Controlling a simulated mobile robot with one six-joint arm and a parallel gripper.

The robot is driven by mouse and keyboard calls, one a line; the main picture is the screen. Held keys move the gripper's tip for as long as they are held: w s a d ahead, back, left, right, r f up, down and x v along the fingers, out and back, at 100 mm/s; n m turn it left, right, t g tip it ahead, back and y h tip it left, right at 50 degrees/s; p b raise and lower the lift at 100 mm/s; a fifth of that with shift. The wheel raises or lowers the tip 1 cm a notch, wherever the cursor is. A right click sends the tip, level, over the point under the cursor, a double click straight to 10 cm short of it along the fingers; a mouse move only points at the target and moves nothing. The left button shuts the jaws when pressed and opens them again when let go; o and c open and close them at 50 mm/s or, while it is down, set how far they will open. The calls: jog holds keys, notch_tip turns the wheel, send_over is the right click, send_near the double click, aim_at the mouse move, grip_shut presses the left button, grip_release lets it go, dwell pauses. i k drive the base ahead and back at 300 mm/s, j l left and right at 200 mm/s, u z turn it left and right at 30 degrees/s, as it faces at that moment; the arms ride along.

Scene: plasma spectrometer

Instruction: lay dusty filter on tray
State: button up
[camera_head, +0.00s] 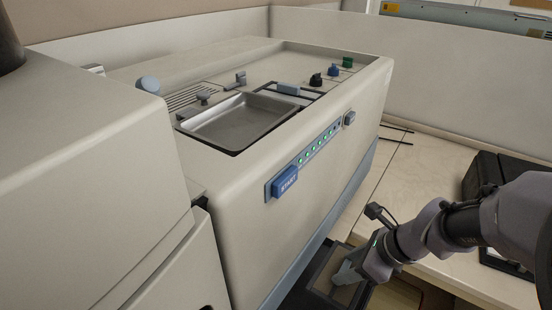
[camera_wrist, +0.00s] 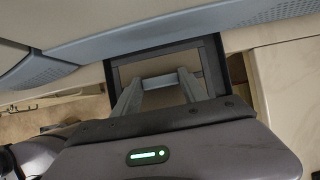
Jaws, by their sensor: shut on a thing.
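The dusty filter (camera_wrist: 211,65) is a flat, dark-framed panel with a brownish-grey face. It is in front of the machine's lower edge in the wrist view and low at the bottom in the head view (camera_head: 320,281). My gripper (camera_wrist: 160,84) is shut on the filter at a grey bar between its fingers; the fingers hide part of the face. My gripper also shows in the head view (camera_head: 347,272), at the bottom right. A shallow, empty metal tray (camera_head: 238,120) is set in the machine's top, up and left of my gripper.
The large beige spectrometer (camera_head: 225,190) fills the left and middle, with a blue START button (camera_head: 284,181) and green lights on its front. Small knobs (camera_head: 333,70) stand behind the tray. A pale bench (camera_head: 420,165) and a black box (camera_head: 485,175) are at the right.

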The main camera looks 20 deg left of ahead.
aim_at(242, 128)
jog(key=k+l, duration=0.1)
jog(key=l, duration=0.35)
jog(key=k+l, duration=0.1)
jog(key=l, duration=0.3)
jog(key=k+l, duration=0.1)
jog(key=l, duration=0.35)
